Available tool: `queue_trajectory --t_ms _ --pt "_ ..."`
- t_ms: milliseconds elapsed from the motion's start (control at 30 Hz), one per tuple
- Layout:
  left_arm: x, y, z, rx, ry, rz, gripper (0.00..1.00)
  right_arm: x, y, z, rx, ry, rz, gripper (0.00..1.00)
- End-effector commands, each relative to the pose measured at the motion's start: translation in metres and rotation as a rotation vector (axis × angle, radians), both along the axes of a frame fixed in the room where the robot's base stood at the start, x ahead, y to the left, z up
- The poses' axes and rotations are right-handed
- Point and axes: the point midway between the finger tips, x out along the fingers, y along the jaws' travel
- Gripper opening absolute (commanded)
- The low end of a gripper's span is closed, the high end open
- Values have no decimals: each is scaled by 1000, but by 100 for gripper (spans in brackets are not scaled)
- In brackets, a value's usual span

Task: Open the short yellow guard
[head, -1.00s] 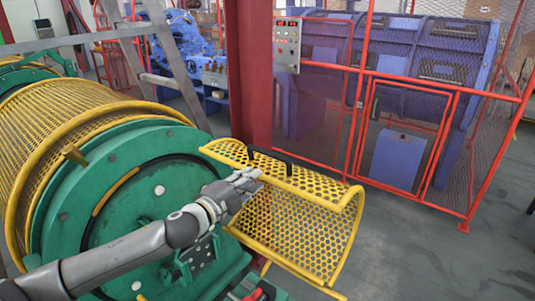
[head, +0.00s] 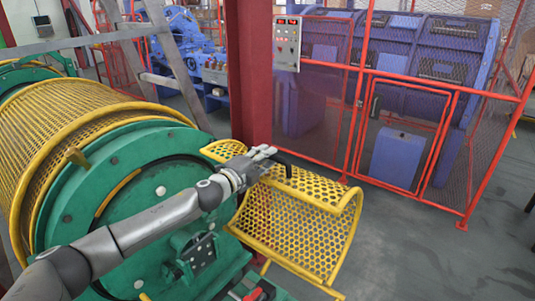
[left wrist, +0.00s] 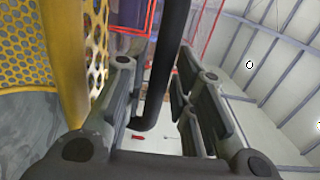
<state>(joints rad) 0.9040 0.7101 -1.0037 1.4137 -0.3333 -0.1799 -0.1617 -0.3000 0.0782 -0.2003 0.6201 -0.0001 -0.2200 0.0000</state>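The short yellow guard (head: 298,238), a curved perforated sheet with a tubular yellow frame, sits beside the green drum end in the head view. A black bar handle (head: 285,160) is on its top. My left gripper (head: 266,153) is at the handle above the guard and covers part of it. In the left wrist view the handle (left wrist: 167,65) runs between the two spread fingers (left wrist: 160,95), with gaps visible at both sides. The guard's yellow edge (left wrist: 66,60) is at the left there. My right gripper is out of view.
The green drum end (head: 140,195) and long yellow mesh guard (head: 60,115) stand at the left. A dark red column (head: 249,75) rises just behind the short guard. A red-framed mesh fence (head: 410,130) stands behind at the right. Open floor (head: 420,245) lies at the front right.

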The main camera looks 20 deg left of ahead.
Motion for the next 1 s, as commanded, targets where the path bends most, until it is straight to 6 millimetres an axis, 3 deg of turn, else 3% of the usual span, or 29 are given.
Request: queue_trajectory --t_ms 200,500,700,1000 --pt "11 -5 0 0 0 -1 25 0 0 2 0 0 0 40" --pt "12 -5 0 0 0 -1 25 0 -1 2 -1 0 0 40" --pt "11 -5 -1 0 1 -1 0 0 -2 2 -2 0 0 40" --pt "11 -5 -2 0 0 -1 0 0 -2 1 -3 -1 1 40"
